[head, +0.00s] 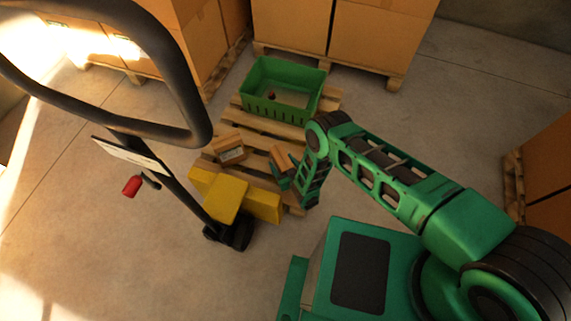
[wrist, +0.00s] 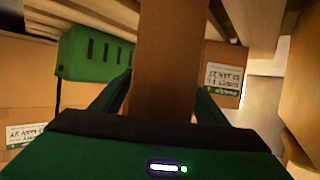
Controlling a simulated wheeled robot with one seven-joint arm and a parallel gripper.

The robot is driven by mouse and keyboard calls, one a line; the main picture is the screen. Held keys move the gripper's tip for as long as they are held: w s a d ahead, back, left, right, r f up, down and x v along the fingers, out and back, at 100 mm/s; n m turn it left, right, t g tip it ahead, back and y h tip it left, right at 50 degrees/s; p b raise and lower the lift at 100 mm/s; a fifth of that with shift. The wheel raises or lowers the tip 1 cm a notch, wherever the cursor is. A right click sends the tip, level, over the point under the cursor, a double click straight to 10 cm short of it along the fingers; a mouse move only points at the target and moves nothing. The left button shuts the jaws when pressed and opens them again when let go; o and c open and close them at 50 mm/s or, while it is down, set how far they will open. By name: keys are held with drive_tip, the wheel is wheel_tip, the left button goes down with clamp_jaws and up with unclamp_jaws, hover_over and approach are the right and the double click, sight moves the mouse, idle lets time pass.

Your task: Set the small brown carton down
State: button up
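The small brown carton (head: 281,158) is between the fingers of my gripper (head: 284,174) over the near part of the wooden pallet (head: 262,128). In the wrist view the carton (wrist: 166,60) is a tall brown block with a finger on each side, and my gripper (wrist: 163,105) is shut on it. The carton is tilted in the head view. Whether its far end touches the slats cannot be told. The wrist picture is upside down, with the slats along its top.
A green crate (head: 262,108) with a small dark item inside stands at the pallet's far end. Another labelled carton (head: 229,150) lies left of my gripper. A yellow pallet truck (head: 222,197) with a black handle stands at the near left. Stacked large boxes (head: 380,35) stand behind.

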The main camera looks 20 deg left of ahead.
drive_tip(key=v, duration=1.2)
idle(0.4)
